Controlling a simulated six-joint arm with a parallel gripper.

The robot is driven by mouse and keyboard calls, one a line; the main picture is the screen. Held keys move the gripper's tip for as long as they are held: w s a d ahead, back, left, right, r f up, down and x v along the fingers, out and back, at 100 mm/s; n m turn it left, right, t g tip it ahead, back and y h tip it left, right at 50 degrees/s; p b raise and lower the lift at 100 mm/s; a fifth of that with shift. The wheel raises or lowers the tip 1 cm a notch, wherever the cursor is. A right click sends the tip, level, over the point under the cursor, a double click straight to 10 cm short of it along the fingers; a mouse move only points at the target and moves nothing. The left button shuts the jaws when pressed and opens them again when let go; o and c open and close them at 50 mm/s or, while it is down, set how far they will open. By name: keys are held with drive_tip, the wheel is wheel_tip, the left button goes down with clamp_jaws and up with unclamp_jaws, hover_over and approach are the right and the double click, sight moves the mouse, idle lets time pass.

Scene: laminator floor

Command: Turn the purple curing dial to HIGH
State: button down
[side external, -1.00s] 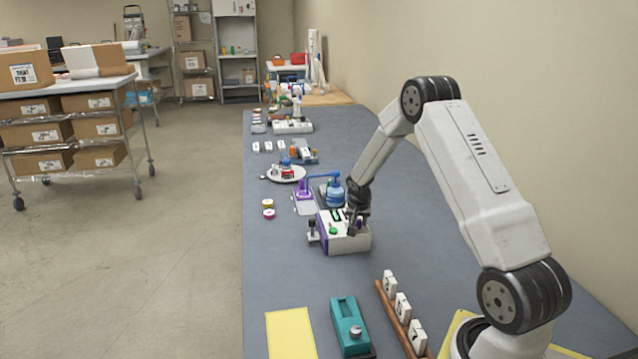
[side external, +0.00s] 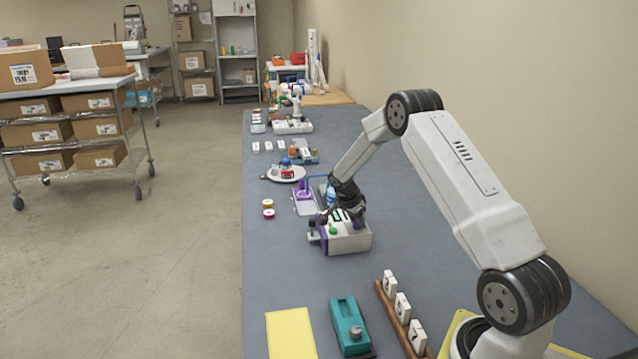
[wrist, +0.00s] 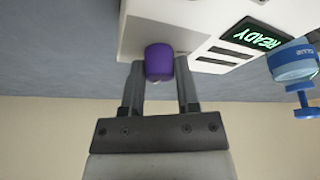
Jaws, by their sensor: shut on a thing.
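The purple curing dial (wrist: 159,58) stands out from the white laminator housing (wrist: 205,28) in the wrist view. My gripper (wrist: 159,67) has one finger on each side of the dial and is shut on it. The dial's pointer and any HIGH marking cannot be made out. A lit green READY display (wrist: 256,38) is on the same housing, beside dark slots. In the side view, the white and purple machine (side external: 349,242) sits on the grey bench, and my gripper (side external: 350,215) is at its top, partly hiding the dial.
A blue glue bottle (wrist: 293,62) stands close to the machine. Behind it are a purple device (side external: 304,194) and a round plate (side external: 284,174). A teal device (side external: 348,325), a rack of white blocks (side external: 403,310) and a yellow mat (side external: 291,335) lie nearer. Open bench lies between.

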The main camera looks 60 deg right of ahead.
drive_tip(key=shift+m+g+y, duration=0.3)
drive_tip(key=shift+m+g, duration=0.1)
drive_tip(key=shift+m, duration=0.9)
drive_tip(key=shift+c, duration=1.7)
unclamp_jaws()
drive_tip(key=shift+r, duration=0.1)
drive_tip(key=v, duration=0.7)
drive_tip(key=shift+a+r, duration=0.15)
drive_tip(key=shift+r, duration=0.1)
drive_tip(key=shift+w, duration=0.15)
